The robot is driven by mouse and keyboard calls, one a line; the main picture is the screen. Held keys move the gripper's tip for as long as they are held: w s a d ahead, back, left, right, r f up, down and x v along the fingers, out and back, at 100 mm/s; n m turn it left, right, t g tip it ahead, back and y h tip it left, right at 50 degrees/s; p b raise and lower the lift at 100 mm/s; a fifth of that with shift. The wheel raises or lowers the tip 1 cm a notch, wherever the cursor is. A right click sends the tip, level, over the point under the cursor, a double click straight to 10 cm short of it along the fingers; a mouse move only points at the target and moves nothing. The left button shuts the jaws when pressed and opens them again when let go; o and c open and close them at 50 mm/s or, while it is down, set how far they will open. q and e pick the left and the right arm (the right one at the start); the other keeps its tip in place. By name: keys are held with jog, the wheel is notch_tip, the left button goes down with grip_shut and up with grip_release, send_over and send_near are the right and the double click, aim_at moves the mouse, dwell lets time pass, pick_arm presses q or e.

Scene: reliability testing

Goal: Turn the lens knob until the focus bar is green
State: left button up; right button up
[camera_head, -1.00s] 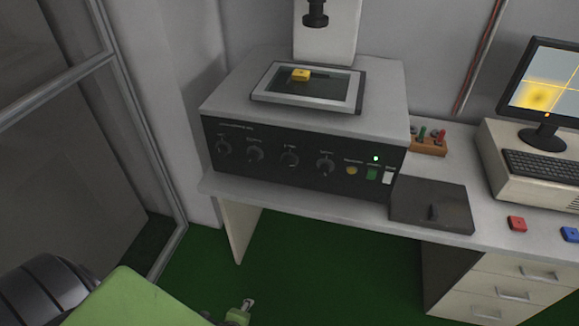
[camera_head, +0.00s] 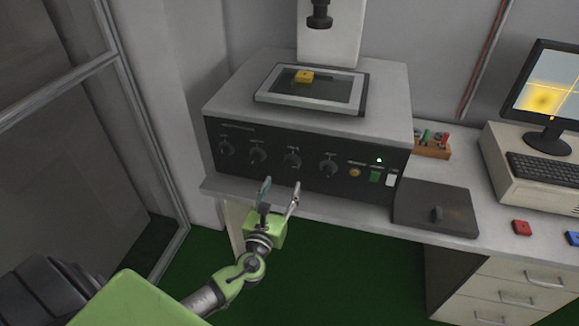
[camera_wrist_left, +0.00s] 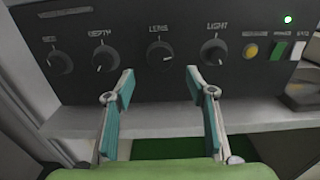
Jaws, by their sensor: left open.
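The lens knob (camera_wrist_left: 160,55) is the third black knob from the left on the machine's dark front panel, under a label that reads LENS. It also shows in the head view (camera_head: 292,160). My left gripper (camera_head: 281,186) is open and empty, in front of and below the panel, apart from the knob. In the left wrist view its fingers (camera_wrist_left: 158,83) stand wide apart, with the lens knob beyond the gap between them. The monitor (camera_head: 545,85) shows a yellow blurred picture; I cannot make out a green focus bar on it. My right gripper is not in view.
Other knobs flank it: depth (camera_wrist_left: 104,58) on the left and light (camera_wrist_left: 214,52) on the right. A yellow button (camera_wrist_left: 251,50) and a green switch (camera_wrist_left: 279,50) sit farther right. The desk edge (camera_wrist_left: 70,122) runs below the panel. A yellow block (camera_head: 304,76) lies on the machine's top plate.

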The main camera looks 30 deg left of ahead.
aim_at(290, 166)
pick_arm(q)
jog(key=x, duration=0.9)
jog(key=shift+f, duration=0.1)
jog(key=shift+c, duration=0.4)
jog(key=shift+s, duration=0.1)
jog(key=c, duration=1)
